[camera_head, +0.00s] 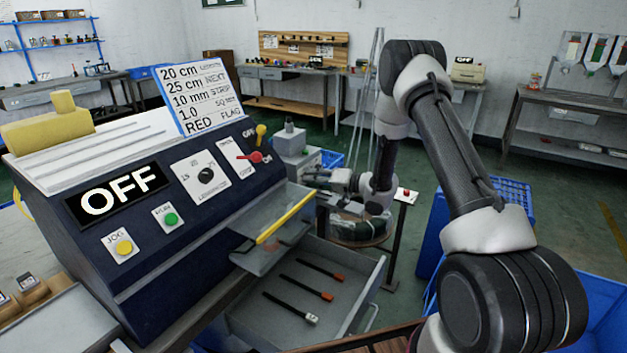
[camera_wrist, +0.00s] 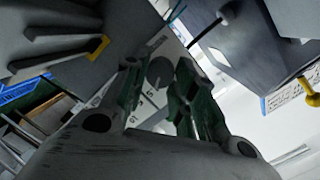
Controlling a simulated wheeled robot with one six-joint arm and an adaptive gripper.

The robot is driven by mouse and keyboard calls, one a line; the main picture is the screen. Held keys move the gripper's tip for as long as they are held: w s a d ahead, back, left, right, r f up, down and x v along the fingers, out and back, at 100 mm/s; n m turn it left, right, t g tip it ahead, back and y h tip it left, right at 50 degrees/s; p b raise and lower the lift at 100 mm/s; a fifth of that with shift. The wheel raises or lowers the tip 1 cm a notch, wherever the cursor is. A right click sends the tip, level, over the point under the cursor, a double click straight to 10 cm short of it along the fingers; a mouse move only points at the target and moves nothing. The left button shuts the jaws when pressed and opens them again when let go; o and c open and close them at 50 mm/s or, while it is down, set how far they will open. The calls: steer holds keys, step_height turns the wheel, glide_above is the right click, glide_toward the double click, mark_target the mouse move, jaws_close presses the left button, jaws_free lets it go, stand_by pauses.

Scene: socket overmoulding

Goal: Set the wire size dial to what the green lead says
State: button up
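A grey round dial (camera_wrist: 160,72) on a white plate with dark marks (camera_wrist: 150,103) shows in the wrist view. My gripper (camera_wrist: 158,80) has its two fingers apart on either side of this dial; I cannot tell if they touch it. The marks are too blurred to read. In the head view my gripper (camera_head: 316,177) is beside the small grey unit (camera_head: 294,145) behind the dark blue machine. That dial face is hidden in the head view. A white card (camera_head: 196,98) reads 20 cm, 25 cm, 10 mm, 1.0 and RED. I see no green lead.
The dark blue machine (camera_head: 150,262) has an OFF display (camera_head: 118,195), a length dial (camera_head: 206,175), and a green button (camera_head: 171,219). An open drawer (camera_head: 262,325) holds several dark leads with orange or white ends. A yellow-edged tray (camera_head: 262,258) juts out above it. A red-button post (camera_head: 405,195) stands right.

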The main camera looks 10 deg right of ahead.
steer(key=o, duration=0.4)
steer(key=v, duration=1.2)
